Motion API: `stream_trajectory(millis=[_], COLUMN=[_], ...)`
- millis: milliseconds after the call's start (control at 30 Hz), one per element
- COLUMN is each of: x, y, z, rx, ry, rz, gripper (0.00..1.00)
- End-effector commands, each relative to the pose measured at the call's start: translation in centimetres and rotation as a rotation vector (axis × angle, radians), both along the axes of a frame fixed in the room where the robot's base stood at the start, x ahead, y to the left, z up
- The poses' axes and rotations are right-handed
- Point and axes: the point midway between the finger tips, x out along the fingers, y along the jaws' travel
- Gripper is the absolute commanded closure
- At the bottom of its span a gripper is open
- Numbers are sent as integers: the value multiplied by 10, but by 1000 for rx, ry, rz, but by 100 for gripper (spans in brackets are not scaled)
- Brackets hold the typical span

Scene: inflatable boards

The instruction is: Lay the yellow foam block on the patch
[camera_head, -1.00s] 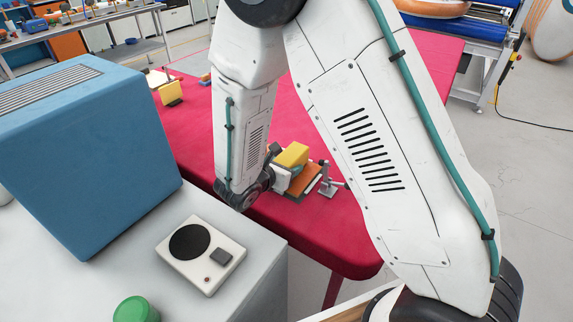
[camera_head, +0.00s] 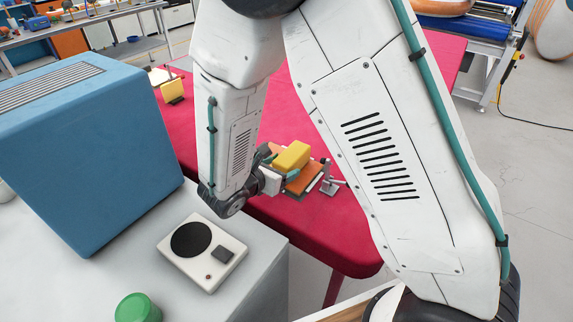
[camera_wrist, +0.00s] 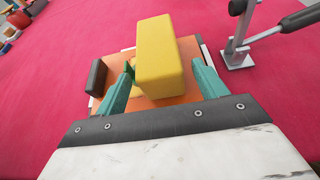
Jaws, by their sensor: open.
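The yellow foam block (camera_head: 291,156) rests on the orange patch (camera_head: 306,180) on the red sheet. In the wrist view the block (camera_wrist: 160,58) stands over the middle of the orange patch (camera_wrist: 186,101), with orange showing around it. My gripper (camera_head: 279,167) is at the block's near left side in the head view. In the wrist view my gripper (camera_wrist: 163,84) is open, its teal fingers spread to either side of the block's near end, with a gap visible on the right. The block hides part of the patch.
A metal clamp (camera_head: 331,185) stands just right of the patch; it also shows in the wrist view (camera_wrist: 237,52). A dark block (camera_wrist: 97,77) lies at the patch's left edge. Another yellow block (camera_head: 172,91) stands farther back. A blue box (camera_head: 90,150) is at left.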

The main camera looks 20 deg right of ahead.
Motion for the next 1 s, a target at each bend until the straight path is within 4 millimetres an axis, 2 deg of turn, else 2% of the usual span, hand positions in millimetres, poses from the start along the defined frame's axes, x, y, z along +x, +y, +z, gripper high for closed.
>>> stream_trajectory(millis=[100, 300, 467, 633, 767, 867, 1000], x=[-14, -32, -39, -40, -44, -56, -91], y=[22, 46, 54, 53, 33, 1, -49], z=[11, 23, 27, 30, 48, 75, 116], rx=[1, 1, 0, 5, 63, 165, 354], ry=[-3, -3, 0, -3, -38, -97, -206], rz=[4, 3, 1, -8, -106, -276, -587], gripper=[29, 29, 29, 29, 29, 29, 29])
